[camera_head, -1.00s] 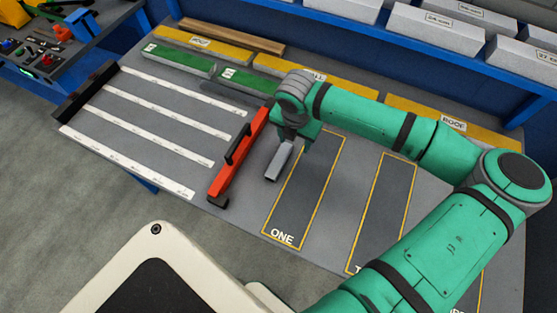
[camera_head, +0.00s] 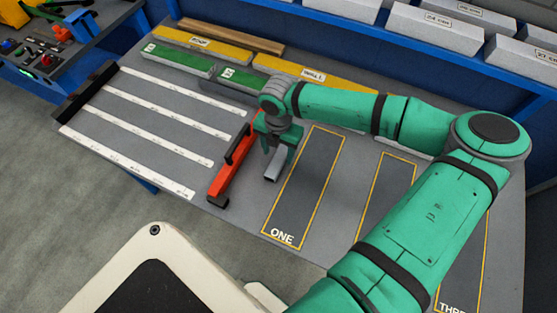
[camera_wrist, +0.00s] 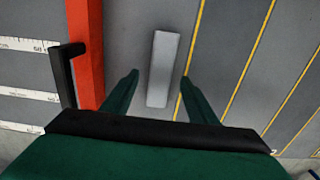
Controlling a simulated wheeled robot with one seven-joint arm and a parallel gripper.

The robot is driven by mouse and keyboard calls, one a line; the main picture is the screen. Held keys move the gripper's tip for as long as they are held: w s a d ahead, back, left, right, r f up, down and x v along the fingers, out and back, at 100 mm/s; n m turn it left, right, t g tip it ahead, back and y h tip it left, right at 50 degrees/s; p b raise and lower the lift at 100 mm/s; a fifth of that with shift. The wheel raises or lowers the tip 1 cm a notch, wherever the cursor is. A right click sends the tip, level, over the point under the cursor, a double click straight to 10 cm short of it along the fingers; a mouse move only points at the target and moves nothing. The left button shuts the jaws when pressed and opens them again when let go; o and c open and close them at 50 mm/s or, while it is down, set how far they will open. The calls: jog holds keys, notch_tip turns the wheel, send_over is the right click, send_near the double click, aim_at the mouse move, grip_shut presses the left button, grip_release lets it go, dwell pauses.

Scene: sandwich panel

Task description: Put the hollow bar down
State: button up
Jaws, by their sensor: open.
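The hollow bar (camera_wrist: 163,68) is a short light-grey bar lying on the grey table. In the head view, its near end (camera_head: 272,178) shows below my gripper, between the red bar and the outline marked ONE. My gripper (camera_wrist: 160,92) is open, with one green finger to the left of the bar and one to the right in the wrist view. I see gaps between the fingers and the bar. In the head view, my gripper (camera_head: 277,150) hides the bar's far part. I cannot tell the height of the fingertips above the table.
A red bar with a black handle (camera_head: 231,165) lies close on the left. White measuring strips (camera_head: 140,134) are further left. The yellow outline ONE (camera_head: 305,185) is empty on the right. Green blocks (camera_head: 178,58) and yellow panels (camera_head: 205,44) lie along the back.

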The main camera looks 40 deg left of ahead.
aim_at(279, 159)
jog(key=shift+f, duration=1.5)
grip_shut()
